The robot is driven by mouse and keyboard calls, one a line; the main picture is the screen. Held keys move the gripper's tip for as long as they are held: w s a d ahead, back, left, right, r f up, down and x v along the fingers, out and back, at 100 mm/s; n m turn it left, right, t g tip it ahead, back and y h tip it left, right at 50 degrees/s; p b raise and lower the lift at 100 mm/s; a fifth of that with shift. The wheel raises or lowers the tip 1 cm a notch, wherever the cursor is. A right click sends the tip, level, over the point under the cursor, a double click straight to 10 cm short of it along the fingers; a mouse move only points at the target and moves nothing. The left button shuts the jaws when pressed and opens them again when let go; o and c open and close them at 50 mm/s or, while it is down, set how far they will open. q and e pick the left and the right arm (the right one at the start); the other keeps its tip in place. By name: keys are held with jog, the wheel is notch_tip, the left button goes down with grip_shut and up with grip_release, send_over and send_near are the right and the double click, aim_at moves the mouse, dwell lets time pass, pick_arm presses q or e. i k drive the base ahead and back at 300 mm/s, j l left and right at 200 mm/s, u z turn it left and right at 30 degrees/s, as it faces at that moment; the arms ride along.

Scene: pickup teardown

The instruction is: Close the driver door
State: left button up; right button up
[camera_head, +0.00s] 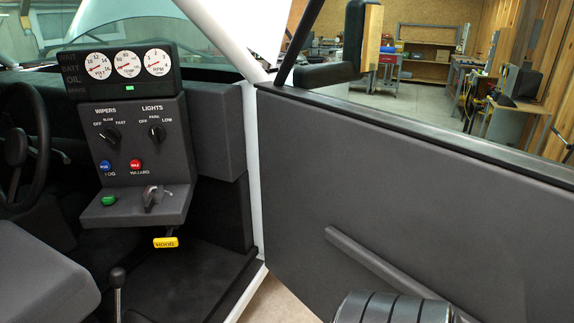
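A vehicle door (420,190) with a dark grey inner panel fills the right half of the head view. It stands open, swung out from the white pillar (251,130). Bare floor shows in the gap between the sill and the door's lower edge. A slanted grey bar (385,268), like a pull handle, runs across the panel. The steering wheel (16,140) is at the far left, away from this door. A black ribbed rounded part, probably of my arm, covers the panel's bottom edge. Neither gripper can be made out.
A dash console (135,140) with gauges, knobs and buttons stands left of the pillar. A yellow hood tag (166,242) hangs below it. A gear lever (117,290) and grey seat (40,280) are lower left. A black mirror (352,40) is outside. The workshop lies beyond.

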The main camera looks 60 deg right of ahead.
aim_at(425, 149)
jog(key=z, duration=2.75)
jog(key=k+l, duration=0.1)
jog(key=l, duration=0.25)
jog(key=k+l+z, duration=0.1)
jog(key=l, duration=0.25)
jog(key=k+l, duration=0.1)
jog(key=l, duration=0.3)
jog(key=k+l, duration=0.1)
jog(key=l, duration=0.25)
jog(key=z, duration=0.05)
